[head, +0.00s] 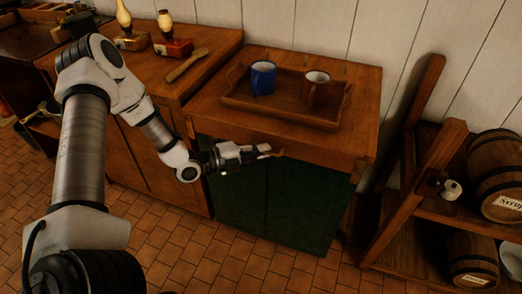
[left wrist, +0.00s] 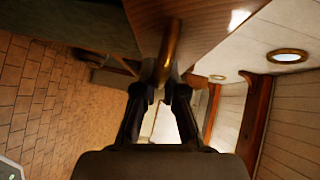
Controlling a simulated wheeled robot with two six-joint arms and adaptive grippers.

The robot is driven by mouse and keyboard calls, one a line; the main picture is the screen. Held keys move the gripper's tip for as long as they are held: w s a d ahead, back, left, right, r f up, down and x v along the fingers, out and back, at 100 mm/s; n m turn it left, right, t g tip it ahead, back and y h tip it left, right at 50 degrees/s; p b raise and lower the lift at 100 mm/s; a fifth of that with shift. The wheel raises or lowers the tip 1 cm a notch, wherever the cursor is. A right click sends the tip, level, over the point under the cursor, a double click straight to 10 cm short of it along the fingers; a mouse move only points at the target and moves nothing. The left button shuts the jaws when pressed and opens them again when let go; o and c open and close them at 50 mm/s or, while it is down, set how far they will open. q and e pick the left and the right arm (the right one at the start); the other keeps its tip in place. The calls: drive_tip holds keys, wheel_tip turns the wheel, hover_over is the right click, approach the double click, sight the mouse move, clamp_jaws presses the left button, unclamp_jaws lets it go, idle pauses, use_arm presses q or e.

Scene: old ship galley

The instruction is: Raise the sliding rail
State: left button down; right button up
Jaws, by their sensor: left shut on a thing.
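My left gripper (head: 264,151) reaches in from the left to the front of the wooden counter (head: 350,150), just below its top edge. In the left wrist view its two fingers (left wrist: 165,92) are shut on a brown, copper-coloured bar (left wrist: 171,50), which seems to be the sliding rail or its handle. Only a small brown end of this bar (head: 277,151) shows in the head view, past the fingertips. A dark green panel (head: 290,205) lies below the counter edge. How the bar joins the counter cannot be told. My right gripper is not in view.
A wooden tray (head: 235,103) with a blue mug (head: 263,78) and a red-brown mug (head: 317,86) stands on the counter. A rack with barrels (head: 499,170) stands at the right. The tiled floor (head: 170,245) in front is clear.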

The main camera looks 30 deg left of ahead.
sight(261, 138)
use_arm(q)
wheel_tip(261, 138, up, 5)
drive_tip(key=p, duration=0.4)
drive_tip(key=shift+w+f, duration=0.1)
drive_tip(key=c, duration=1.2)
unclamp_jaws()
drive_tip(key=shift+c, duration=0.2)
